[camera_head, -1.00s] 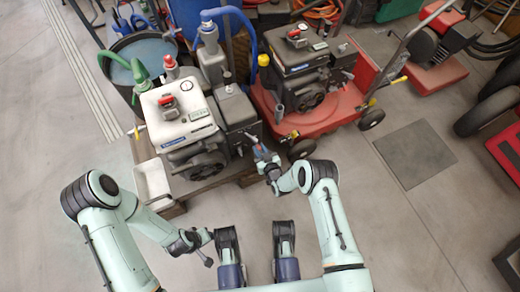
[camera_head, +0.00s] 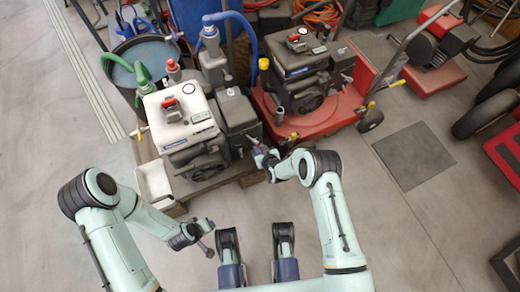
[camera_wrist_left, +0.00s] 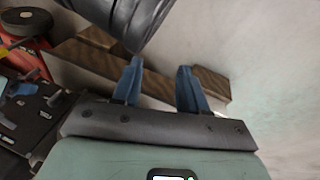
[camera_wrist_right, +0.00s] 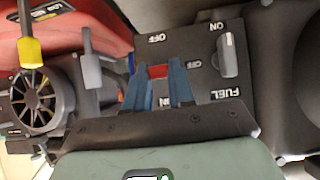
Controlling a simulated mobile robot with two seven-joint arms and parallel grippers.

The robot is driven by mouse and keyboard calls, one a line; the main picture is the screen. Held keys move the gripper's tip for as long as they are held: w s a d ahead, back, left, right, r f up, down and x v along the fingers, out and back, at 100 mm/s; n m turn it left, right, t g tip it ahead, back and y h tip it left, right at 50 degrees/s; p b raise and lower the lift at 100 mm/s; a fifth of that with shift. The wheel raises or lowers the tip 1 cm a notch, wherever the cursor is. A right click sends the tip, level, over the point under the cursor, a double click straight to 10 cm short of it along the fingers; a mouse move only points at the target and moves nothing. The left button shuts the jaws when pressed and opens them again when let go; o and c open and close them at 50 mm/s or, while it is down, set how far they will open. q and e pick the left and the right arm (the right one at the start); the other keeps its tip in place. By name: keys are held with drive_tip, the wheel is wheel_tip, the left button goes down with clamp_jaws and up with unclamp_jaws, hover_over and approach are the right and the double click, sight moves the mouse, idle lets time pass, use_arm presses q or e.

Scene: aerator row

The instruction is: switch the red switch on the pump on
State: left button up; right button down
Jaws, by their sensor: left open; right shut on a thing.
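The pump (camera_head: 188,120) is a white-topped machine with a dark box (camera_head: 239,113) on its right side. The red switch (camera_wrist_right: 157,72) shows in the right wrist view on a black panel (camera_wrist_right: 180,47), between OFF and ON labels. My right gripper (camera_head: 254,148) is at the box's front; in its wrist view the blue fingers (camera_wrist_right: 163,80) are shut on the switch. The fingers partly hide the switch, so I cannot tell which way it is set. My left gripper (camera_wrist_left: 155,85) is open and empty, low in front of the pump.
A grey FUEL lever (camera_wrist_right: 228,55) sits beside the switch on the panel. A dark engine on a red cart (camera_head: 318,122) stands just right of the pump. The pump rests on a wooden pallet (camera_head: 172,211).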

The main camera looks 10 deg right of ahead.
drive_tip(key=c, duration=1)
unclamp_jaws()
drive_tip(key=shift+f, duration=0.1)
drive_tip(key=shift+o, duration=0.2)
use_arm(q)
drive_tip(key=shift+r, duration=0.1)
drive_tip(key=s+d+r+g+h+p, duration=0.1)
drive_tip(key=s+d+r+p, duration=0.2)
drive_tip(key=s+r+p, duration=0.2)
drive_tip(key=shift+d+r+m+g, duration=0.25)
drive_tip(key=shift+r+m+g, duration=0.05)
drive_tip(key=shift+r, duration=0.05)
use_arm(e)
drive_tip(key=v, duration=1.3)
use_arm(q)
drive_tip(key=shift+s, duration=0.1)
use_arm(e)
drive_tip(key=shift+s, duration=0.1)
